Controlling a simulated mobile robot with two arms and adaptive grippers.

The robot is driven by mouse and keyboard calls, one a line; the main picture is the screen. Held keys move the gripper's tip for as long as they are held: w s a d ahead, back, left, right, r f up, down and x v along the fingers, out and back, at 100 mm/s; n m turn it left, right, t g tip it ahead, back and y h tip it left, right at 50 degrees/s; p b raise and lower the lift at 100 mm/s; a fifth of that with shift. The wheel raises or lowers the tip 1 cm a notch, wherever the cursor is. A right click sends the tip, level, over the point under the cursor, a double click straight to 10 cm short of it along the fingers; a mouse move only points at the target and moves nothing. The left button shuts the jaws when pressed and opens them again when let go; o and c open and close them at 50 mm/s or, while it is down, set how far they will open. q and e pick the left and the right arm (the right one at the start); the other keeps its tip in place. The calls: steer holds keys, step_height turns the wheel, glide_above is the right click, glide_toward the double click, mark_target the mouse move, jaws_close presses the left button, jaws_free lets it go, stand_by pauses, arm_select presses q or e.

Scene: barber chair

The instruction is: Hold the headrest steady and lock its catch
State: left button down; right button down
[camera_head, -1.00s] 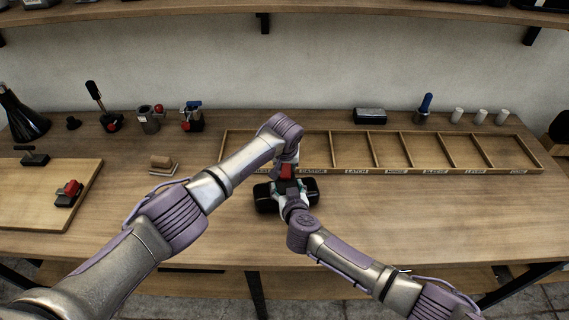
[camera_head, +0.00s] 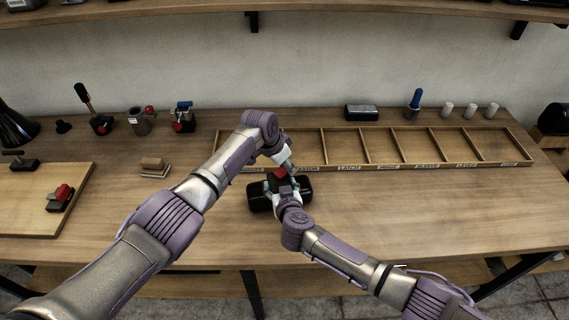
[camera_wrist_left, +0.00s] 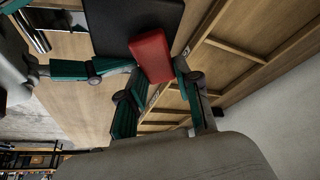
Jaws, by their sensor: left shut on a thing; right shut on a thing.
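The black headrest (camera_head: 258,197) lies on the workbench in front of the compartment tray. Its red catch (camera_head: 280,173) shows on top and is a red block in the left wrist view (camera_wrist_left: 152,55). My left gripper (camera_head: 287,170) comes down from above and is shut on the red catch, which sits between its fingertips in the left wrist view. My right gripper (camera_head: 284,188) reaches in from the front and is shut on the headrest. Its fingertips and the middle of the headrest are partly hidden by the arms.
The labelled wooden tray (camera_head: 400,166) stretches behind and to the right. A board (camera_head: 35,215) with a red-and-black clamp (camera_head: 60,196) lies at the left. Several tools stand along the back. The bench front right of the headrest is clear.

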arm_select(q)
steer(key=shift+s+m, duration=0.15)
steer(key=shift+m, duration=0.45)
steer(key=c, duration=0.8)
jaws_free()
steer(key=v, duration=1.2)
